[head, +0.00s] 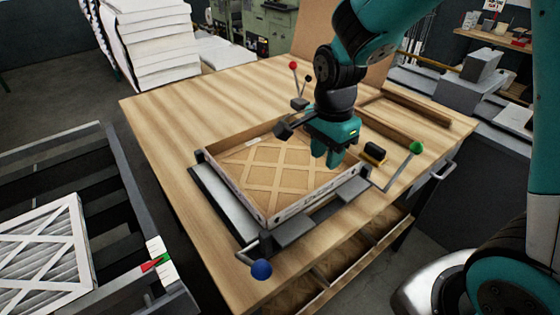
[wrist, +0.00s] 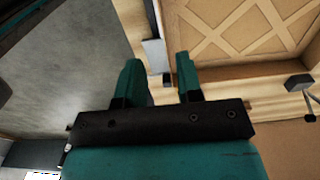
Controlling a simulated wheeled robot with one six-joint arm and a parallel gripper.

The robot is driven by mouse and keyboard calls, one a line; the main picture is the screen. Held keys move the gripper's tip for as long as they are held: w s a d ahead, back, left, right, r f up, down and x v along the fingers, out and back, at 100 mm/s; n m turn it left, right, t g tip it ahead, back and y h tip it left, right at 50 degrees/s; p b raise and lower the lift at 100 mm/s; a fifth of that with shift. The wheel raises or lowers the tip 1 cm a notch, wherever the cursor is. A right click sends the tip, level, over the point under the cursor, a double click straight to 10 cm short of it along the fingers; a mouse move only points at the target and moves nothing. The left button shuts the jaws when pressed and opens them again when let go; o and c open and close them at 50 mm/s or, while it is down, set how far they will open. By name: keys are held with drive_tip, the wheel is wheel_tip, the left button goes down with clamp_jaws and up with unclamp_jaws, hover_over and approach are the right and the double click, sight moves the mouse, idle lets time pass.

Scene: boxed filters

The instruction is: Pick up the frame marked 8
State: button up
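My gripper (head: 326,158) is above the right part of a brown cardboard frame with a diamond lattice (head: 275,165). This frame lies in a metal clamping fixture (head: 215,205) on the wooden table. Its front edge bears dark print too small to read. In the wrist view, the teal fingers of my gripper (wrist: 158,72) stand apart with nothing held between them. A lattice cardboard face (wrist: 245,28) shows at the upper right there, and more brown board (wrist: 275,122) lies below it. I can make out no 8 in either view.
The fixture has levers with a blue knob (head: 260,269), a green knob (head: 416,147) and a red knob (head: 293,65). A black and yellow block (head: 374,153) lies right of it. Divided bins (head: 335,268) sit under the table's front edge. A white filter (head: 45,255) lies on the left conveyor.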

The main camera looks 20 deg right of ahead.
hover_over(319, 188)
drive_tip(key=f, duration=0.4)
drive_tip(key=shift+d+f+p, duration=0.35)
drive_tip(key=shift+f, duration=0.05)
drive_tip(key=shift+w+a+f+p, duration=0.15)
drive_tip(key=shift+f+p, duration=0.4)
drive_tip(key=shift+f, duration=0.8)
drive_tip(key=shift+s+a+f+p, duration=0.1)
drive_tip(key=shift+f+p, duration=0.45)
drive_tip(key=shift+f, duration=0.75)
clamp_jaws()
